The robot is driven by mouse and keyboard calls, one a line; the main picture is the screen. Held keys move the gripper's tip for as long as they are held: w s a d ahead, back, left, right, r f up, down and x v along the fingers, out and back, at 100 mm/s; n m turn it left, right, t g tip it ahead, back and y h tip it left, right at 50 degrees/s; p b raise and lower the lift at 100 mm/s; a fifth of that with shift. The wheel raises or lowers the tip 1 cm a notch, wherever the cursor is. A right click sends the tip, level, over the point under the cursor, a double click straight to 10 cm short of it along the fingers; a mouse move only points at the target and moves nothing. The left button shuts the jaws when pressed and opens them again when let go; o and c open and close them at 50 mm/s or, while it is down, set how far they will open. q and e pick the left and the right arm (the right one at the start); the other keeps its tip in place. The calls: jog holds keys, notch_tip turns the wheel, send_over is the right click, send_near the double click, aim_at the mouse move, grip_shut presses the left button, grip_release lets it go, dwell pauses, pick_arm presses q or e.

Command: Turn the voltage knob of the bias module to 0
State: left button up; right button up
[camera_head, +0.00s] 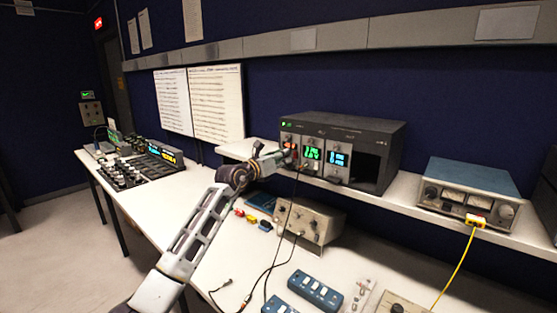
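A dark rack (345,126) stands on the raised shelf with three display modules in its left part. The left module (287,138) has a red-orange display, the middle one (312,157) a green display, the right one (338,162) a blue-white display. I cannot read which is the bias module. My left gripper (285,158) is at the front of the left module and covers its lower part and any knob there. Its fingers are too small and overlapped to tell open from shut, or whether they touch. My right gripper is not in view.
A blue-topped instrument (471,179) with a yellow cable (457,266) stands right on the shelf (402,200). A grey box (310,221) with black cables is below the rack. Blue switch boxes (316,290) lie in front. A mixer-like console (125,174) is far left.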

pick_arm(q)
jog(key=v, duration=1.2)
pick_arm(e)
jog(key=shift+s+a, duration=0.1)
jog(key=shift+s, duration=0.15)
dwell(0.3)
pick_arm(q)
jog(key=shift+r, duration=0.1)
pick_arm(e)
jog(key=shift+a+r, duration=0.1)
pick_arm(q)
jog(key=m+p, duration=0.1)
jog(key=a+m+p, duration=0.1)
jog(key=m, duration=0.1)
jog(key=s+m+p, duration=0.1)
jog(key=p, duration=0.1)
jog(key=shift+a+m, duration=0.25)
jog(key=shift+m, duration=0.15)
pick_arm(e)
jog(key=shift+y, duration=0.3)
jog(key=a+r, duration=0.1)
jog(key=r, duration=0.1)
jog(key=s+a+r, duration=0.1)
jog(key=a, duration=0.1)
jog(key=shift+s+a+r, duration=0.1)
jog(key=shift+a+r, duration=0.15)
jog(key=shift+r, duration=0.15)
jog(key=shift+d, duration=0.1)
